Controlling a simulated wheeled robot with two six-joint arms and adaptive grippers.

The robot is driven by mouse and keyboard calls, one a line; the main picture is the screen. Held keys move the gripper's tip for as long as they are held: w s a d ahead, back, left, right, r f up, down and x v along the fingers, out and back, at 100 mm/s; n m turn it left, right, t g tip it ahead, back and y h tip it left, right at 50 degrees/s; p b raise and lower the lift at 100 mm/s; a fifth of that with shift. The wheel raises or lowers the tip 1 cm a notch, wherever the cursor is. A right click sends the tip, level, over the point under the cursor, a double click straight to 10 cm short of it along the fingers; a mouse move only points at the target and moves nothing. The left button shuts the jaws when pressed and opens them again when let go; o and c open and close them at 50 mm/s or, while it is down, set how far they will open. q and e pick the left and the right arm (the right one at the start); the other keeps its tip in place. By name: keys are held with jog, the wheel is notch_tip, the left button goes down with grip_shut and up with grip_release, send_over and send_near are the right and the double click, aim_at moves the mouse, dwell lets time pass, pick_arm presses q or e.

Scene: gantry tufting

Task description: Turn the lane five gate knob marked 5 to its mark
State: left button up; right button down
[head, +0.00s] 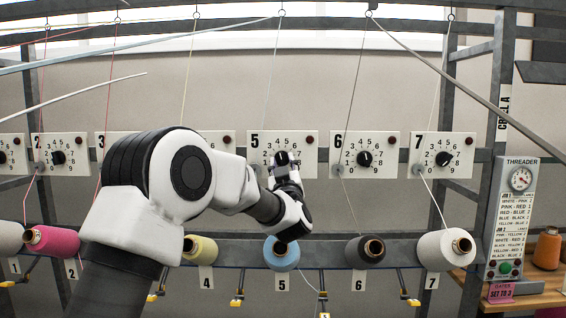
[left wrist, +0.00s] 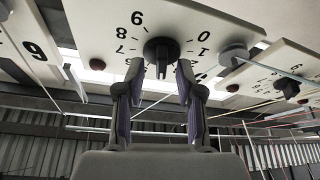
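The lane five panel (head: 308,160), marked 5, is a white plate with a dial of digits, a black knob (head: 282,157) and a small red-brown button. My left arm reaches up to it, and my left gripper (head: 284,168) is in front of the dial, partly hiding its lower part. In the left wrist view the black knob (left wrist: 161,52) sits between the tips of my open left gripper (left wrist: 160,72). Gaps show on both sides of the knob. I cannot tell clearly which digit the knob points at. My right gripper is not in view.
Similar panels flank it, including panel 6 (head: 364,180) and panel 7 (head: 442,180). Yarn cones, including a blue cone (head: 281,262), sit below. Taut yarns cross the space. A threader board (head: 511,265) stands right, above a pink card (head: 501,292) reading "GATES SET TO 3".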

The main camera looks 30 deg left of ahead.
pick_arm(q)
jog(key=c, duration=0.5)
jog(key=shift+s, duration=0.1)
grip_shut()
jog(key=shift+d+n+g+y+b, duration=0.1)
jog(key=shift+n+g+y+b, duration=0.6)
jog(key=shift+n+b, duration=0.95)
jog(key=shift+r+n+g+b, duration=0.15)
jog(key=shift+n+g, duration=0.3)
jog(key=shift+n, duration=0.75)
jog(key=shift+n+g+b, duration=0.15)
jog(key=shift+n+g, duration=0.3)
jog(key=shift+n, duration=0.7)
jog(key=shift+y, duration=0.3)
jog(key=shift+r, duration=0.1)
